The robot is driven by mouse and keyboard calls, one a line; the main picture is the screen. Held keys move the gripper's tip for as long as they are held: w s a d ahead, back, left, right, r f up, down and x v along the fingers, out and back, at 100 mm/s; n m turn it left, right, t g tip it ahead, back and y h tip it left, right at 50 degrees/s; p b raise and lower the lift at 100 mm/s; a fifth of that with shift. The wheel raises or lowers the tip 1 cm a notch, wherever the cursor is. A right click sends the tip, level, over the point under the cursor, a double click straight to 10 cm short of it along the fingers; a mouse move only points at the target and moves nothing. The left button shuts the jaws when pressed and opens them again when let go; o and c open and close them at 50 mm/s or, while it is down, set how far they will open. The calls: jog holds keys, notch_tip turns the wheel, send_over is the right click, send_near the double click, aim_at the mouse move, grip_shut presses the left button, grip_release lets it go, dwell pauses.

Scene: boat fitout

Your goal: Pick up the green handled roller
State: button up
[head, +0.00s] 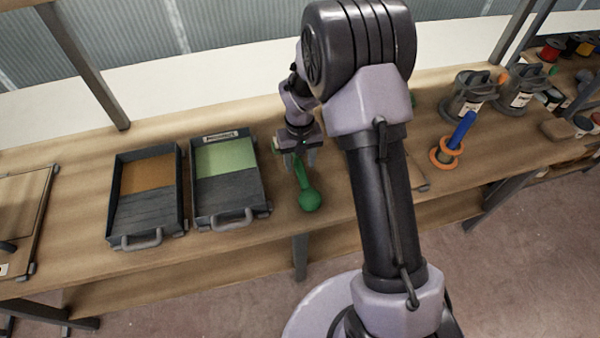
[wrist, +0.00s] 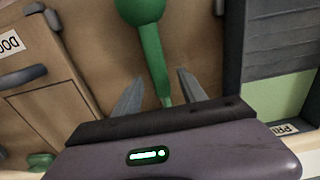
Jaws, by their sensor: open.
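A green object (head: 309,196) with a round knob end and a tapering handle lies on the wooden bench, to the right of the trays. It also shows at the top middle of the wrist view (wrist: 150,45). My gripper (head: 304,164) is over its narrow end. In the wrist view my gripper (wrist: 155,88) has its two grey fingers spread, one on each side of the narrow part, with gaps showing. Whether the fingers reach down to bench level is unclear. No roller head can be made out on the green object; its narrow end runs under the gripper body.
Two dark trays stand on the left, one with a brown patch (head: 148,208) and one with a green patch (head: 232,190). A blue-handled tool (head: 461,132) with an orange ring (head: 447,152) and grey cans (head: 468,95) stand on the right. My arm hides the middle of the bench.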

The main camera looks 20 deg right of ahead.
aim_at(300, 167)
notch_tip(300, 167, down, 3)
jog(key=shift+f+b, duration=0.1)
jog(key=shift+b, duration=0.2)
jog(key=shift+r, duration=0.2)
jog(key=shift+c, duration=0.4)
grip_shut()
